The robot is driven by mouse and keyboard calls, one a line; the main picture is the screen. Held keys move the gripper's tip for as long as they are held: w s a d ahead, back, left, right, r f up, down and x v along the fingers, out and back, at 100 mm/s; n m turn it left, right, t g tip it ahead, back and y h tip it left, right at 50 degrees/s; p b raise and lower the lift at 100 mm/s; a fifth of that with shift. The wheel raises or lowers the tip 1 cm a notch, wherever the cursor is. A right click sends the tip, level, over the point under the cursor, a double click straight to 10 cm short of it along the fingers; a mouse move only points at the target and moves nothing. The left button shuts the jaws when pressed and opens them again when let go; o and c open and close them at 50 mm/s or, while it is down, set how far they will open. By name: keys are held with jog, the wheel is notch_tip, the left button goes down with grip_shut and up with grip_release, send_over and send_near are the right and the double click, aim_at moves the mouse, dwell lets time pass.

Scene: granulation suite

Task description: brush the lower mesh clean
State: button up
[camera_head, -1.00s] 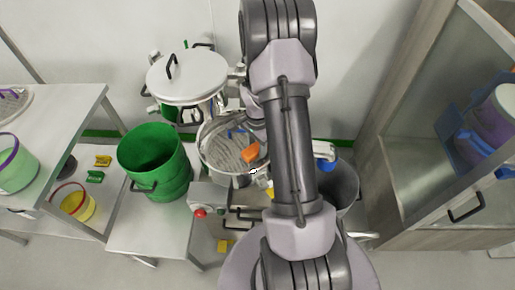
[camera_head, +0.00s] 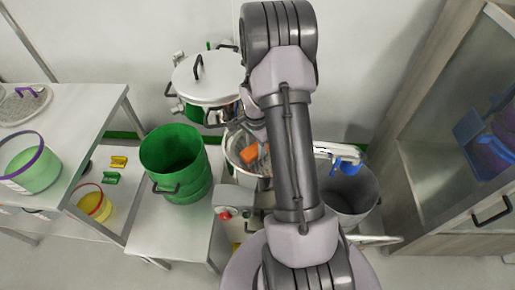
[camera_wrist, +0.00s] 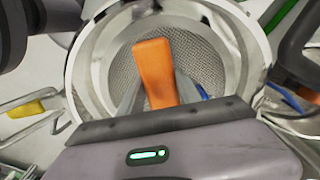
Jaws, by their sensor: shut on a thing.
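My gripper (camera_wrist: 158,92) is shut on an orange-handled brush (camera_wrist: 154,65), which it holds over the round grey mesh (camera_wrist: 205,62). The mesh lies inside a shiny steel ring (camera_wrist: 88,60). A little blue shows beside the right finger; I cannot tell what it belongs to. In the head view the orange handle (camera_head: 250,154) shows inside the steel bowl (camera_head: 229,151), left of my arm, which hides the bowl's right part. The brush's underside is hidden, so I cannot tell whether it touches the mesh.
A lidded steel vessel (camera_head: 207,80) stands behind the bowl. A green bin (camera_head: 178,160) is to the left, and a grey bin (camera_head: 352,193) is right of my arm. A side table (camera_head: 85,108) at left holds a green pail (camera_head: 35,172). A glass-fronted cabinet (camera_head: 425,150) stands at right.

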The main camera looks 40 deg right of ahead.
jog(key=shift+w+a+r, duration=0.2)
jog(key=shift+w+a, duration=0.05)
notch_tip(320, 180, up, 3)
jog(key=shift+s+d+r+p, duration=0.1)
jog(key=shift+s+r+p, duration=0.05)
jog(key=shift+p, duration=0.9)
jog(key=shift+r+p, duration=0.5)
jog(key=shift+r, duration=0.25)
jog(key=shift+r+p, duration=0.95)
jog(key=shift+r, duration=0.55)
